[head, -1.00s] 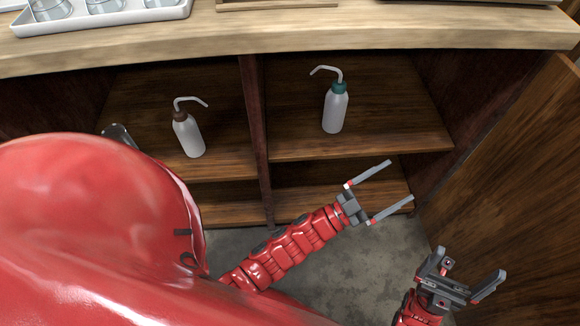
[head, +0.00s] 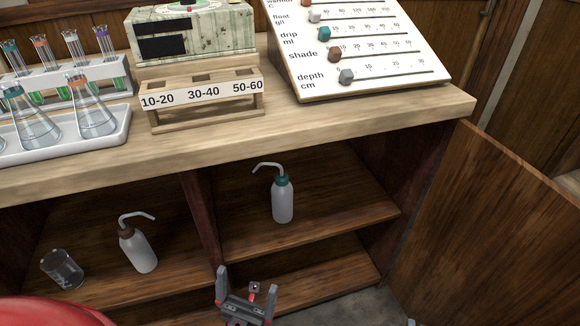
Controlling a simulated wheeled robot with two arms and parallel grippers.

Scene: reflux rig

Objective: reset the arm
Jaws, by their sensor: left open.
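My left gripper (head: 247,287) is at the bottom middle of the head view, in front of the lower part of the open cabinet. Its two fingers stand apart, pointing up, with nothing between them. It is below the teal-capped wash bottle and apart from it. Only a small dark tip shows at the bottom edge right of centre, possibly of my right gripper; its jaws are hidden.
A teal-capped bottle (head: 283,202), a brown-capped bottle (head: 139,252) and a glass beaker (head: 63,269) stand on the shelves. The worktop (head: 330,125) carries flasks, a labelled wooden rack (head: 207,99) and a slider panel (head: 372,92). An open door (head: 490,230) stands at right.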

